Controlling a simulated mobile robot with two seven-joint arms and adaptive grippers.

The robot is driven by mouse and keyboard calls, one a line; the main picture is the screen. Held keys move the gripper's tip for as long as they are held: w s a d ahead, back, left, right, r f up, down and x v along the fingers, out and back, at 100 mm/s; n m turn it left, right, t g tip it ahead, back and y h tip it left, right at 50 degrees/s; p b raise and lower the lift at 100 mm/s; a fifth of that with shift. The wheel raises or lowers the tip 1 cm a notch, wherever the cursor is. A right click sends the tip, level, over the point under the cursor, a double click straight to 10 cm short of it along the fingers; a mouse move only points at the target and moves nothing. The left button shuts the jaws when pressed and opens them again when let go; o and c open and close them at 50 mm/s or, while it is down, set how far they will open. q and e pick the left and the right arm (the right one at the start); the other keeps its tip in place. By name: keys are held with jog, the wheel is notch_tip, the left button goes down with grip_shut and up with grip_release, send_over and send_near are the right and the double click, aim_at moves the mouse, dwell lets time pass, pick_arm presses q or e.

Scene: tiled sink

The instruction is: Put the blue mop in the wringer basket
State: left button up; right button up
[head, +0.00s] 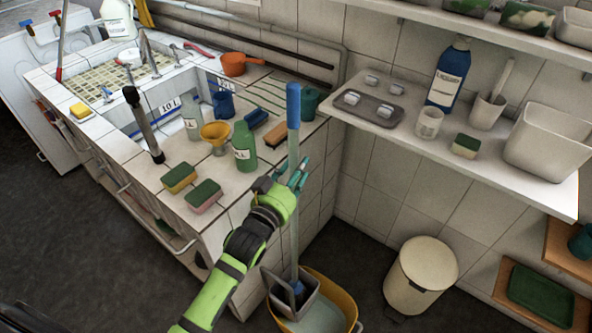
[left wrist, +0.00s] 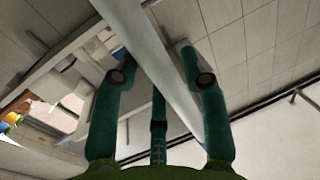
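The mop stands nearly upright, with a blue grip (head: 293,106) at the top of its pale handle (head: 294,235). Its lower end goes down into the grey wringer basket (head: 275,286), where a bit of blue (head: 298,287) shows; the rest of the head is hidden by the basket walls. The basket sits on the yellow bucket (head: 345,302). My left gripper (head: 298,174) is at the handle below the blue grip. In the left wrist view the handle (left wrist: 160,70) passes between its spread, straight fingers (left wrist: 160,75), which look open. My right gripper is not in view.
A tiled counter (head: 152,180) with sponges, bottles and a sink lies to the left. A shelf (head: 400,143) with a blue bottle (head: 448,77) and a white bin (head: 548,145) is at right. A beige pedal bin (head: 420,277) stands right of the bucket.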

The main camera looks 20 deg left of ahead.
pick_arm(q)
jog(key=shift+r, duration=0.1)
jog(key=s+a+b, duration=0.1)
jog(key=s+b, duration=0.1)
jog(key=s, duration=1)
jog(key=shift+a, duration=0.4)
jog(key=shift+w, duration=0.1)
jog(key=s+a+f+g+y, duration=0.1)
jog(key=s+f+g, duration=0.25)
jog(key=f, duration=1.25)
jog(key=s+a+f+g+y, duration=0.1)
jog(key=s+f+g, duration=0.25)
jog(key=f, duration=1.35)
jog(key=s+a+f+g, duration=0.1)
jog(key=s+f+g, duration=0.4)
jog(key=s+f, duration=0.5)
jog(key=s+a+f+g, duration=0.1)
jog(key=s+f+g, duration=0.3)
jog(key=s+f, duration=0.6)
jog(key=s, duration=0.9)
jog(key=shift+a+f+m+g+y, duration=0.2)
jog(key=shift+a+m+g+y, duration=0.1)
jog(key=shift+g+y, duration=0.1)
